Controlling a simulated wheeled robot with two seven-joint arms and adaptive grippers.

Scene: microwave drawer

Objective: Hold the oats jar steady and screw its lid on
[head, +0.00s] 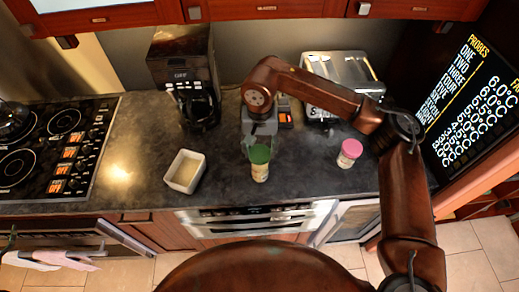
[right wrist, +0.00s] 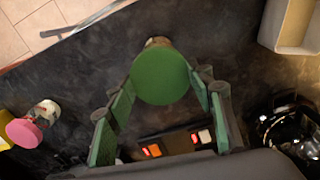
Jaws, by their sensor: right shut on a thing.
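A jar with a green lid (head: 260,154) stands upright on the dark counter near its front edge; its pale body (head: 260,173) shows under the lid. I take it for the oats jar, but no label is readable. My right gripper (head: 259,146) comes from behind the jar at lid height. In the right wrist view the round green lid (right wrist: 160,76) lies between the fingertips, which press on its two sides. The lid covers the jar's mouth; I cannot tell how tightly it is seated.
A jar with a pink lid (head: 351,149) stands to the right. A white square dish (head: 185,171) is to the left. A coffee maker (head: 187,85) and a toaster (head: 340,76) stand at the back. A cooktop (head: 62,145) is far left. The counter between dish and green-lidded jar is clear.

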